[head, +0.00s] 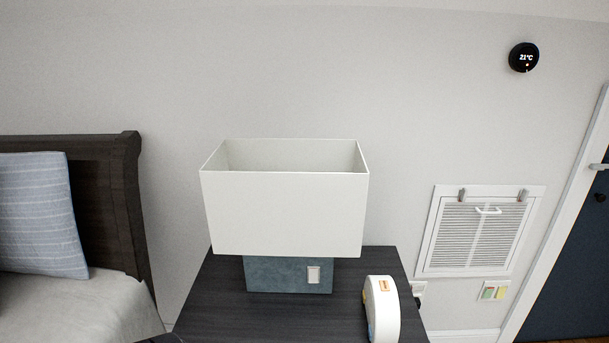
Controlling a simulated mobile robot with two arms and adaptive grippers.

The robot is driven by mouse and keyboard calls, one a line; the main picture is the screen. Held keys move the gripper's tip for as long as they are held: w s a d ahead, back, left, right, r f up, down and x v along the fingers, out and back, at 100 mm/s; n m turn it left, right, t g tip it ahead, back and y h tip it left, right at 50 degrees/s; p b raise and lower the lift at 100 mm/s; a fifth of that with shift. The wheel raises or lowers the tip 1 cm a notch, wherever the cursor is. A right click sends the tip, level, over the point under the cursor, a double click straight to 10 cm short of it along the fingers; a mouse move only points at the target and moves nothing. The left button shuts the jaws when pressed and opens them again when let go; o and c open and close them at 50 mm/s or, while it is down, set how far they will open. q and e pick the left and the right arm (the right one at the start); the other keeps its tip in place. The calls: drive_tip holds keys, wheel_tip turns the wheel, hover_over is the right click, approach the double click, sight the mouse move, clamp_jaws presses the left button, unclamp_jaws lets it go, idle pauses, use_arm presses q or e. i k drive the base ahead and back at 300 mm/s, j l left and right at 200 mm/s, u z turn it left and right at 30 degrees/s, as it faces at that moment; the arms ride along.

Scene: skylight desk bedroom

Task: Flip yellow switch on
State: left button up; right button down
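A small white switch plate (495,291) is low on the wall at the right, below the white vent. Neither of my grippers is in view.
A dark wooden nightstand (220,300) holds a lamp with a white rectangular shade (283,215) and a white rounded device (384,310). A louvred vent (478,238) is on the wall, left of a dark blue door (580,270). A bed (65,305) stands at left.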

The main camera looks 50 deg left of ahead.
sight(501, 291)
drive_tip(key=i+l, duration=0.25)
drive_tip(key=i, duration=0.15)
drive_tip(key=i+l, duration=0.25)
drive_tip(key=i, duration=0.15)
drive_tip(key=i+l, duration=0.15)
drive_tip(key=i, duration=0.55)
drive_tip(key=i+l, duration=0.15)
drive_tip(key=i, duration=0.5)
drive_tip(key=i+j, duration=0.3)
drive_tip(key=i, duration=0.15)
